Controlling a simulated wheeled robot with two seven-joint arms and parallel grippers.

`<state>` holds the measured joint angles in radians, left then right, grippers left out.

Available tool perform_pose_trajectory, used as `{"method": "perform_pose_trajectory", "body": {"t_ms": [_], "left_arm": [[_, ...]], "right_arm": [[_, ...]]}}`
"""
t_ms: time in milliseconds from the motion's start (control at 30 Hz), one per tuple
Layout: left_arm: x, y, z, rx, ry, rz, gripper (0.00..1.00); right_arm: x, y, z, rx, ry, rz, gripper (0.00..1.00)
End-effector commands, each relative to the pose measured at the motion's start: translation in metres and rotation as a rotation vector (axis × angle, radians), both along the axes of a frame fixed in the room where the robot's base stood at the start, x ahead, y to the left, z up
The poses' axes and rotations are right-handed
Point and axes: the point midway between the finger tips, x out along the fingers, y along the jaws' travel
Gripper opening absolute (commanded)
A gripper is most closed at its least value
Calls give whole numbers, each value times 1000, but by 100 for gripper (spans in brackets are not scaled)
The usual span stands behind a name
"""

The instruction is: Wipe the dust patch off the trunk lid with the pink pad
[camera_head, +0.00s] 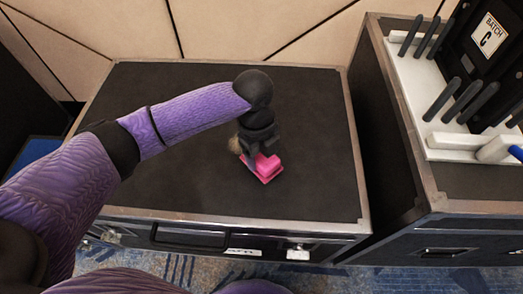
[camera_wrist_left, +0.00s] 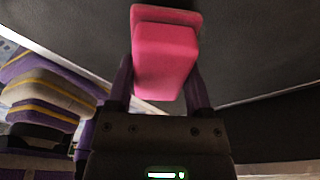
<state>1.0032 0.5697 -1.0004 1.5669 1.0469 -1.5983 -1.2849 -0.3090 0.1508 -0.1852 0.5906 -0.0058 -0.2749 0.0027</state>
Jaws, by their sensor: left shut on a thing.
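The trunk lid (camera_head: 190,180) is a dark, flat top with metal edging in the middle of the head view. My left gripper (camera_head: 256,160) reaches down over its right half and is shut on the pink pad (camera_head: 264,170). The wrist view shows the pad (camera_wrist_left: 165,60) between the two fingers of the left gripper (camera_wrist_left: 160,85). The pad is at the lid surface; I cannot tell whether it presses on it. A small tan dust patch (camera_head: 235,145) shows just left of the gripper, partly hidden behind it. My right gripper is not in view.
A second dark case (camera_head: 470,185) stands to the right, across a narrow gap. It carries a white rack (camera_head: 410,75) with several dark-handled tools and a black box marked "BATCH C" (camera_head: 490,40). A panelled wall (camera_head: 240,30) is behind. The left part of the lid is clear.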

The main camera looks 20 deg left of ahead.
Motion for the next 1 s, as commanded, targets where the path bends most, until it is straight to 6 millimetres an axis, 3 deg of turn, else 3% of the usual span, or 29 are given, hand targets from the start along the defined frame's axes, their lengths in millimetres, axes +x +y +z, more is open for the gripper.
{"method": "perform_pose_trajectory", "body": {"t_ms": [700, 1000], "left_arm": [[0, 0, -13, 0, 1, 0, 18], [30, 8, -14, 0, 2, 2, 18]], "right_arm": [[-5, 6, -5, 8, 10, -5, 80], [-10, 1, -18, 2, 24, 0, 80]]}}
